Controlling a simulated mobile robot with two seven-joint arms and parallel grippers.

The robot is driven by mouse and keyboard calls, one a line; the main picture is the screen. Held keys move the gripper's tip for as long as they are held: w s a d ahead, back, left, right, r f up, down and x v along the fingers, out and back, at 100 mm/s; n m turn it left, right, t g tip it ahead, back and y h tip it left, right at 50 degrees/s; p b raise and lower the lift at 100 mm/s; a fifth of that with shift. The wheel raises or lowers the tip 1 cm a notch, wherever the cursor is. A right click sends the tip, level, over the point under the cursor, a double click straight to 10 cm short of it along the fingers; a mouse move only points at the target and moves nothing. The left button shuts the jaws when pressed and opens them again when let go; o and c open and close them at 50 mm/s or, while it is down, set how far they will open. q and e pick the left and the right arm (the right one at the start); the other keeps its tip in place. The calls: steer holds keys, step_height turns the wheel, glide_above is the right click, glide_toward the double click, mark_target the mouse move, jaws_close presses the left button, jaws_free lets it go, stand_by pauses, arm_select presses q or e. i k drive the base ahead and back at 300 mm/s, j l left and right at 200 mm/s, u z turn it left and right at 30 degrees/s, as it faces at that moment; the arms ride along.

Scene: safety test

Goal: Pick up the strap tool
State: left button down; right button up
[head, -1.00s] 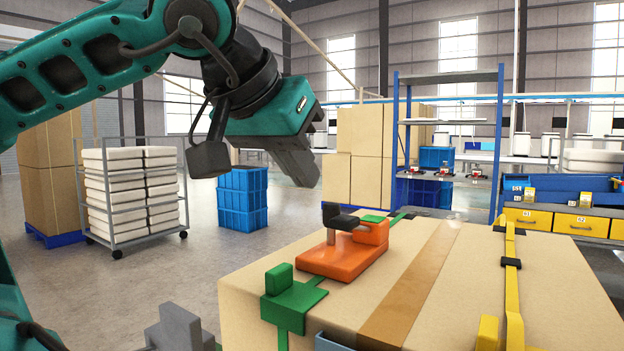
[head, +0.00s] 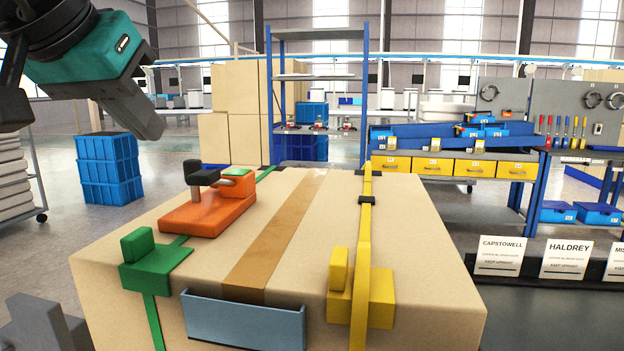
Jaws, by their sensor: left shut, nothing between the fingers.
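The strap tool (head: 207,212), with an orange base and a black-topped lever, sits on top of a large cardboard box (head: 410,220). It lies near the box's left side, by the green strap (head: 155,318). My left gripper (head: 150,124) hangs at the upper left, above and to the left of the tool and well apart from it. Its grey fingers are shut and empty. My right gripper cannot be made out.
A green buckle (head: 152,262), a yellow buckle (head: 377,298) on a yellow strap and a blue-grey holder (head: 245,322) are at the box's front. A blocky grey shape (head: 40,325) shows at the lower left. Blue crates (head: 108,168) and shelving (head: 364,90) stand behind.

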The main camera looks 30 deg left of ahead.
mark_target(208, 213)
steer(key=k+l, duration=0.2)
steer(key=k, duration=0.3)
steer(key=k+l, duration=0.25)
steer(key=k, duration=0.2)
